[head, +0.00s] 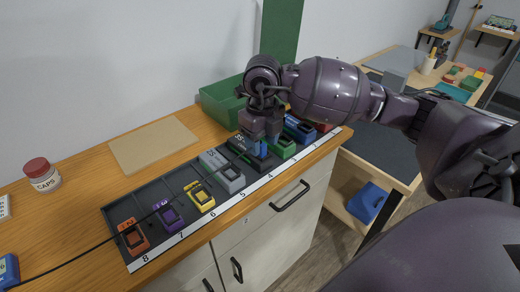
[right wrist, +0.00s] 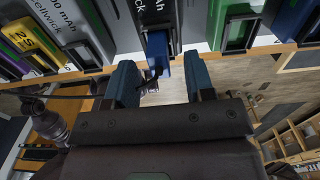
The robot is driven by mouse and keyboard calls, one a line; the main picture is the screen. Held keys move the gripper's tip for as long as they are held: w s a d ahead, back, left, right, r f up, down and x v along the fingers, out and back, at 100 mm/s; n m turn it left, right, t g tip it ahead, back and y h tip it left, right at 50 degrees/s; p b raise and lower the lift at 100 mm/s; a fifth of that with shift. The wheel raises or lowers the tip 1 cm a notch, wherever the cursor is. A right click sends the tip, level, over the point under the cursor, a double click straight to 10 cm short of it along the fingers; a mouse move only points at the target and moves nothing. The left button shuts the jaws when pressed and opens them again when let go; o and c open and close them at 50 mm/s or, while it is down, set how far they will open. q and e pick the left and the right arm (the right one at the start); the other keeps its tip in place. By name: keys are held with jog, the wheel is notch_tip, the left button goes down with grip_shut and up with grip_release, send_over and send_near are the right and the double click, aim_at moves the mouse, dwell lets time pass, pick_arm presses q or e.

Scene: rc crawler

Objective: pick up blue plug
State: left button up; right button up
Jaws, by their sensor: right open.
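The blue plug (right wrist: 158,52) shows in the right wrist view. It sits at the front of a dark battery (right wrist: 153,14) in the rack, with a dark cable bending down from it. My right gripper (right wrist: 160,68) is open, with one finger on each side of the plug and visible gaps between. In the head view my right gripper (head: 262,136) points down over the middle of the numbered rack (head: 180,236) and hides most of the plug there. My left gripper is not in view.
Orange (head: 133,236), purple (head: 169,216), yellow (head: 200,197) and grey (head: 223,171) batteries fill nearby slots; a green one (head: 283,146) stands right. A black cable crosses the rack. A capped jar (head: 42,174) and a bare tan board (head: 152,145) are left.

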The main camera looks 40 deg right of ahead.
jog(key=shift+f, duration=0.8)
grip_shut()
jog(key=shift+r, duration=0.1)
